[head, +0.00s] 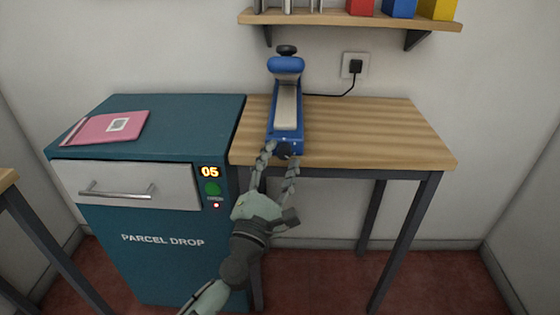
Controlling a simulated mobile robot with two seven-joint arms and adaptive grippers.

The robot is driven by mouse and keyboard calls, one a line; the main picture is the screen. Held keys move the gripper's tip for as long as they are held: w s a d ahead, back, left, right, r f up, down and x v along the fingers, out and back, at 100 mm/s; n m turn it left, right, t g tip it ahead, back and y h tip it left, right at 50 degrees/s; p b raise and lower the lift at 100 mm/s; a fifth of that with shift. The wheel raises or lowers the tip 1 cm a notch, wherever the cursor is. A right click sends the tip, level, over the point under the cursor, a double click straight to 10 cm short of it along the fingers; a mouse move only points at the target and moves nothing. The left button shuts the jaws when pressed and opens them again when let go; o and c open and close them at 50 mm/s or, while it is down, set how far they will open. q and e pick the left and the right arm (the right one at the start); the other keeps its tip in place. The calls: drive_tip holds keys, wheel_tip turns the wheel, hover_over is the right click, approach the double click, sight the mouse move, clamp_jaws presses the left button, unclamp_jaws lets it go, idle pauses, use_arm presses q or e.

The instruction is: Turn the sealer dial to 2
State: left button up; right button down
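The blue sealer (272,120) stands on the wooden table (360,135), its long arm pointing toward me. Its dark dial (284,149) is on the front end, close to the table's front edge. My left gripper (277,152) comes up from below with its two fingers spread, one on each side of the dial. The fingers look apart from each other; I cannot tell whether either touches the dial. The dial's marks and its setting are too small to read. My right gripper is not in view.
A teal parcel drop cabinet (185,115) stands left of the table, with a pink parcel (108,127) on top and a drawer handle (116,190) in front. A shelf (350,19) hangs above. A cord runs to the wall socket (355,66). The table's right side is clear.

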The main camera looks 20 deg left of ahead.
use_arm(q)
drive_tip(key=v, duration=1.2)
idle(0.3)
